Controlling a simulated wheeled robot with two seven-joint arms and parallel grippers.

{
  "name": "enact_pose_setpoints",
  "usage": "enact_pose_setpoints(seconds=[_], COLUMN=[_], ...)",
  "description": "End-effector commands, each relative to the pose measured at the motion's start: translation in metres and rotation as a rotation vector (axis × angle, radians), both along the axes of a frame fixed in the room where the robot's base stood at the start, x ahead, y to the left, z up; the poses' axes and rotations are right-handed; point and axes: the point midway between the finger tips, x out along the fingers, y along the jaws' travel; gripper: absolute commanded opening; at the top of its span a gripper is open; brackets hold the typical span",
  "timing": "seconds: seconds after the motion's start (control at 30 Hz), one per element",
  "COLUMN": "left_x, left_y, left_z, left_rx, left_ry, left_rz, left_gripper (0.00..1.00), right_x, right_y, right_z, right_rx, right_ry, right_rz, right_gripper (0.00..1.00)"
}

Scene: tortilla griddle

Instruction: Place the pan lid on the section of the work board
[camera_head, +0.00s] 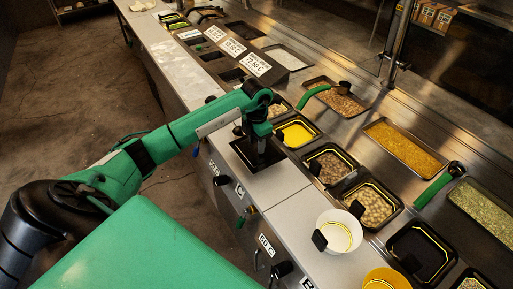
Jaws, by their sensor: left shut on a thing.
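My left gripper (259,152) points down over the light grey work board (278,184) and is shut. Its fingers are at a dark square piece (240,160), which looks like the pan lid, seen mostly from above. The gripper and wrist cover much of that piece, so I cannot tell whether it rests on the board or is just above it. The work board is a long strip along the counter's near edge. My right gripper is not in view.
Trays of food stand right of the board, including a yellow one (296,132) and brown-filled ones (330,162). A white bowl (338,232) and a yellow bowl (385,281) stand lower right. Green-handled ladles (436,188) lie in the far trays. Knobs line the board's front.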

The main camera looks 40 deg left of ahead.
Motion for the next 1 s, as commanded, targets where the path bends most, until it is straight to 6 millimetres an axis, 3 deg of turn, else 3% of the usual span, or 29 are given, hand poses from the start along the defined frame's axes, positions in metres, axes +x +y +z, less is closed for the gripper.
enact_pose_setpoints(seconds=[0.17,0.43,0.8,0.83,0.9,1.0], left_x=[0.000,0.000,0.000,0.000,0.000,0.000], left_y=[0.000,-0.001,0.000,0.000,0.000,0.000], left_z=[-0.010,-0.046,-0.054,-0.052,-0.052,-0.052], left_rx=[0.000,-0.001,0.001,0.001,0.001,0.001], left_ry=[0.000,0.000,-0.002,-0.001,-0.001,-0.001], left_rz=[0.000,0.001,0.000,0.000,0.000,0.000], left_gripper=[0.15,0.15,0.15,0.47,0.60,0.62], right_x=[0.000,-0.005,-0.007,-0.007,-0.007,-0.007], right_y=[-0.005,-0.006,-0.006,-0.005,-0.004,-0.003], right_z=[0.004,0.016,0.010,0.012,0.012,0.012], right_rx=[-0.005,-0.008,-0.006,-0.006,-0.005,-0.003], right_ry=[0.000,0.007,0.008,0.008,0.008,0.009], right_rz=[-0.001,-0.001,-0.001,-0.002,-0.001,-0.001], right_gripper=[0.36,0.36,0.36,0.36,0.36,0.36])
